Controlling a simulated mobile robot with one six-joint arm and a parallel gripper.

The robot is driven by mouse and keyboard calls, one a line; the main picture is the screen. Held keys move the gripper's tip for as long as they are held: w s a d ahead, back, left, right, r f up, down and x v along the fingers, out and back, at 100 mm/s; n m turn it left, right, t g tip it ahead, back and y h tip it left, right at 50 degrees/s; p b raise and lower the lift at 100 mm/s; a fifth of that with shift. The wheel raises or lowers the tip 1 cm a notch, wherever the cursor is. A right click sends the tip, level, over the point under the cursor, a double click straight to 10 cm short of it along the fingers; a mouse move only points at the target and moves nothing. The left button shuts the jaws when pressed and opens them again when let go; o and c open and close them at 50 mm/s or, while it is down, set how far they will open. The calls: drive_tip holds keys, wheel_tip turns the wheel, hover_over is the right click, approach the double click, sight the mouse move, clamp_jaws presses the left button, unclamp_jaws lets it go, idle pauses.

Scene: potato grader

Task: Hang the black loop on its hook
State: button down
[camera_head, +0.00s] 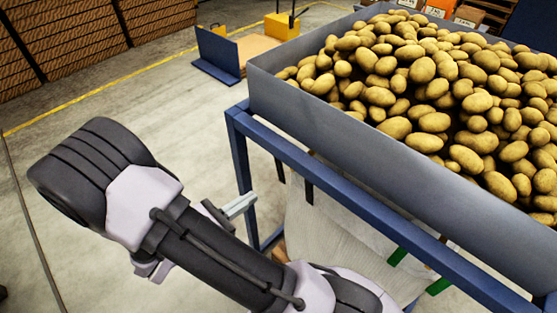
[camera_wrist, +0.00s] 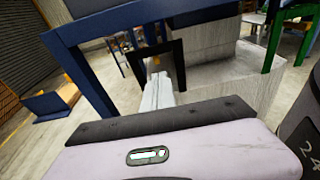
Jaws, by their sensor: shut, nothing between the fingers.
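A black loop (camera_wrist: 184,62), shaped like an upside-down U, shows ahead in the wrist view below a blue beam. In the head view a black strap (camera_head: 309,191), apparently part of it, hangs under the blue frame by the pale sack (camera_head: 330,235). My gripper (camera_wrist: 159,78) is shut and empty, its tips pointing toward the loop's opening; whether they reach inside it I cannot tell. In the head view my gripper (camera_head: 249,200) is left of the frame leg, partly behind my arm. I cannot make out the hook clearly.
A grey bin (camera_head: 330,128) full of potatoes stands on the blue frame (camera_head: 240,150). Green straps (camera_head: 397,256) show farther right, also in the wrist view (camera_wrist: 275,40). A blue and yellow stand (camera_head: 217,52) is at the back. The floor at left is clear.

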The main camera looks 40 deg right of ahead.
drive_tip(key=w+d+b, duration=0.1)
drive_tip(key=d+b, duration=0.3)
drive_tip(key=d, duration=0.9)
drive_tip(key=shift+d+f+t, duration=0.3)
drive_tip(key=shift+w, duration=0.1)
drive_tip(key=shift+y, duration=0.7)
drive_tip(key=d+p, duration=0.1)
drive_tip(key=d+r+p, duration=0.1)
drive_tip(key=d, duration=0.3)
drive_tip(key=shift+w+r+p, duration=0.1)
drive_tip(key=shift+r+p, duration=0.15)
drive_tip(key=shift+p, duration=0.15)
drive_tip(key=shift+w+r, duration=0.1)
drive_tip(key=shift+r, duration=0.05)
drive_tip(key=shift+w+d+r, duration=0.1)
drive_tip(key=shift+d+r, duration=0.05)
drive_tip(key=shift+r, duration=0.1)
drive_tip(key=shift+d, duration=0.1)
